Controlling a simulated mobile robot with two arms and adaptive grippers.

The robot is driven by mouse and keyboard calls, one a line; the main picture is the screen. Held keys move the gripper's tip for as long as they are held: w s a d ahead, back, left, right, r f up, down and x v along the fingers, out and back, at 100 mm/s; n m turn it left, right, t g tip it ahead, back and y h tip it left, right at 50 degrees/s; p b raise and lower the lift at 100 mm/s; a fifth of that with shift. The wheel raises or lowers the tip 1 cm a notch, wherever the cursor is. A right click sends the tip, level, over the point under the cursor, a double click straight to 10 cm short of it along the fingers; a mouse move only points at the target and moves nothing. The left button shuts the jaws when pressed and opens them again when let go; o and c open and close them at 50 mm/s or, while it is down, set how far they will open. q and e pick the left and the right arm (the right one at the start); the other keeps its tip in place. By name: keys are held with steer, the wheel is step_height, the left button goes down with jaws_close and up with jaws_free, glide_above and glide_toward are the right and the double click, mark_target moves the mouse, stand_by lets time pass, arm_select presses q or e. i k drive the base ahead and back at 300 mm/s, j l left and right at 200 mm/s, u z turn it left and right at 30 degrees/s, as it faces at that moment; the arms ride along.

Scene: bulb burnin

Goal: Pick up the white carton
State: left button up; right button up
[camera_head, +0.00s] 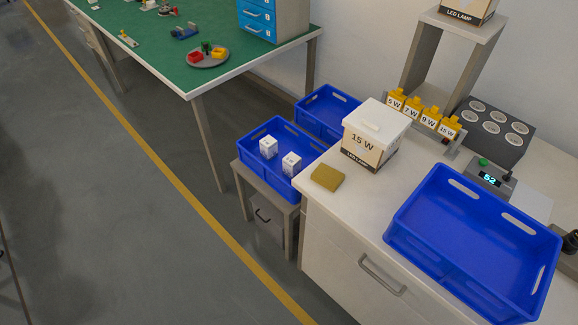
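A white-topped carton (372,138) marked "15 W" and "LED LAMP" stands upright on the white bench, near its back left. Its lid is white with a raised strip on top, and its lower sides are tan and dark. Two small white cartons (268,147) (291,163) sit apart in a blue crate (252,170) on a low stand left of the bench. Neither of my grippers shows in the head view.
A tan block (327,177) lies in front of the large carton. A big empty blue crate (470,240) fills the bench's right. Yellow wattage tags (412,108), a grey socket block (495,130) and a meter reading 52 (489,178) stand behind. Another blue crate (325,110) sits behind the stand.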

mark_target(291, 163)
steer(key=i+j, duration=0.2)
steer(key=i+j+z, duration=0.4)
steer(key=j, duration=0.25)
steer(key=i+j+z, duration=0.15)
steer(key=j, duration=0.25)
steer(key=j+z, duration=0.2)
steer(key=j, duration=0.15)
steer(key=i, duration=0.05)
